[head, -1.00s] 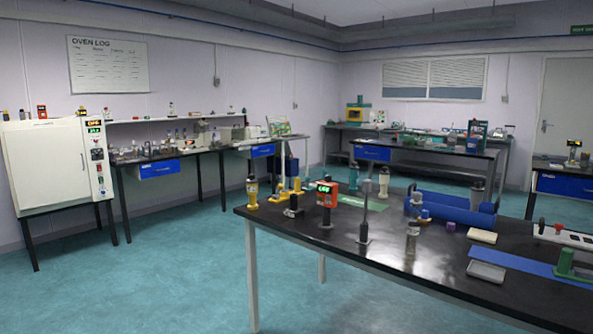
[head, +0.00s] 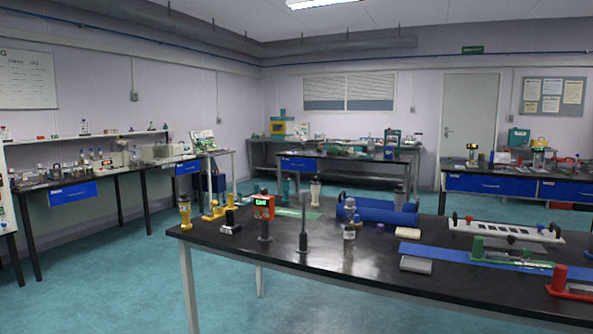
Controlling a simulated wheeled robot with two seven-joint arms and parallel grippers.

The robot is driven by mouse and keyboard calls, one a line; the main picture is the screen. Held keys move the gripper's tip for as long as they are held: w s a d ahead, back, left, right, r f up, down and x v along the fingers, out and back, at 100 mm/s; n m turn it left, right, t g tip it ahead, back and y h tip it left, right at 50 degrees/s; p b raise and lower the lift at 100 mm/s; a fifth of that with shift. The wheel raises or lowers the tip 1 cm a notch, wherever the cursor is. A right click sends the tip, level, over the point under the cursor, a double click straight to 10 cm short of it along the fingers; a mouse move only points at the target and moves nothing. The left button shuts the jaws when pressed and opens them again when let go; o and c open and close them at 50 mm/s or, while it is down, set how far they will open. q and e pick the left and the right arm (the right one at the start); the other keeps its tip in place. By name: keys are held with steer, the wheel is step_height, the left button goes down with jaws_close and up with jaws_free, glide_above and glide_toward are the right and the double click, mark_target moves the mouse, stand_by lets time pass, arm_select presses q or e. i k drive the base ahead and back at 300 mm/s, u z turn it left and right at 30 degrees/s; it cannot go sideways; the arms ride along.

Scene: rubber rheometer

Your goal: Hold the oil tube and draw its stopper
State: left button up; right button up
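Neither of my grippers is in the head view. I cannot tell for certain which thing is the oil tube, and no stopper can be made out at this distance. Several small upright vessels stand on the near black bench (head: 300,270). A yellow and dark upright vessel (head: 185,212) is at its left end. A clear, dark-topped vessel (head: 315,191) stands at its back edge. A pale, grey-topped vessel (head: 349,232) stands in front of a blue cylinder apparatus (head: 375,212).
A red device with a green display (head: 264,207) and a thin dark post (head: 303,230) stand on the near bench. Its right side holds a blue mat (head: 485,256), a green fixture (head: 508,255) and a red fixture (head: 572,288). Teal floor (head: 110,285) is open at the left.

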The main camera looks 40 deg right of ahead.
mark_target(350, 203)
steer(key=z, duration=0.15)
steer(key=i, duration=1.95)
steer(key=z, duration=1.7)
steer(key=i, duration=0.85)
steer(key=z, duration=0.95)
